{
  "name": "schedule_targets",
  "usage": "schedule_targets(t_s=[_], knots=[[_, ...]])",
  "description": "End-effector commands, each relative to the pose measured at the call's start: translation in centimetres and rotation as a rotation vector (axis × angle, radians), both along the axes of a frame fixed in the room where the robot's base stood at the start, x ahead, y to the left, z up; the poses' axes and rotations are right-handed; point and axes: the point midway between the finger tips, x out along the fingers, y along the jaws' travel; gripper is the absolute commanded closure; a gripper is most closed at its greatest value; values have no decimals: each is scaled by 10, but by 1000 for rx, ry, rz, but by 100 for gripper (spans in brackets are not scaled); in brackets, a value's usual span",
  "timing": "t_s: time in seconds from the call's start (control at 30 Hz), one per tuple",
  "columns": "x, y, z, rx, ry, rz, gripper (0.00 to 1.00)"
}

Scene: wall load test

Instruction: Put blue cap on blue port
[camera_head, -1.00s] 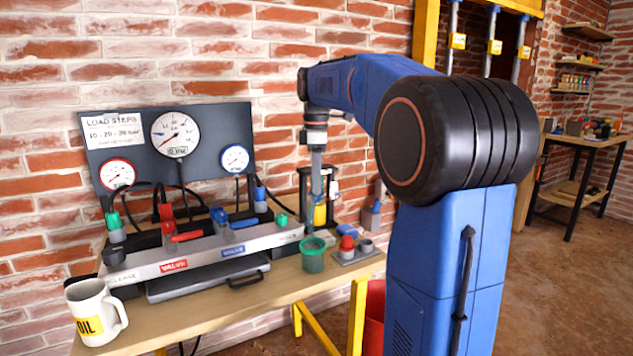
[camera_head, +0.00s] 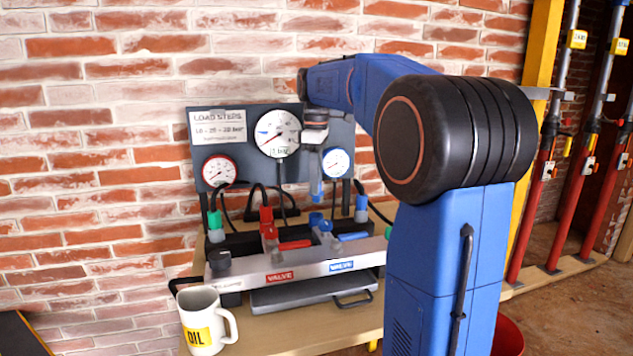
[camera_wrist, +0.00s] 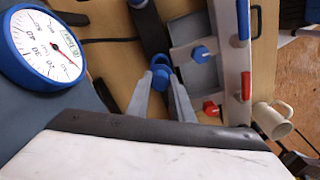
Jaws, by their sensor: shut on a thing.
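My gripper (camera_head: 316,192) points down in front of the gauge panel, above the manifold. In the wrist view its grey fingers (camera_wrist: 160,80) are shut on a small blue cap (camera_wrist: 161,74). In the head view the cap is hard to tell from the fingertips. A blue-topped fitting (camera_head: 317,220) stands on the manifold just below the fingertips, beside the blue valve handle (camera_head: 353,237); it also shows in the wrist view (camera_wrist: 200,52). Another blue-topped connector (camera_head: 361,203) is farther right. I cannot tell for sure which one is the blue port. The held cap looks apart from both.
The gauge panel (camera_head: 237,150) rises close behind my gripper. A red fitting (camera_head: 267,217) and a green-topped connector (camera_head: 215,222) stand to the left, with hoses behind. A white oil mug (camera_head: 205,318) is at the table's front left.

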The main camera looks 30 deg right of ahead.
Motion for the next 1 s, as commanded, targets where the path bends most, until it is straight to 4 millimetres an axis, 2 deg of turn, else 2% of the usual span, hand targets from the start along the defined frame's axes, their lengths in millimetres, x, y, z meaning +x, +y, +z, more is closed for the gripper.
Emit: schedule_targets(t_s=[0.6,1.0], knots=[[0,0,-30,0,0,-1,100],[0,0,-33,0,0,0,100]])
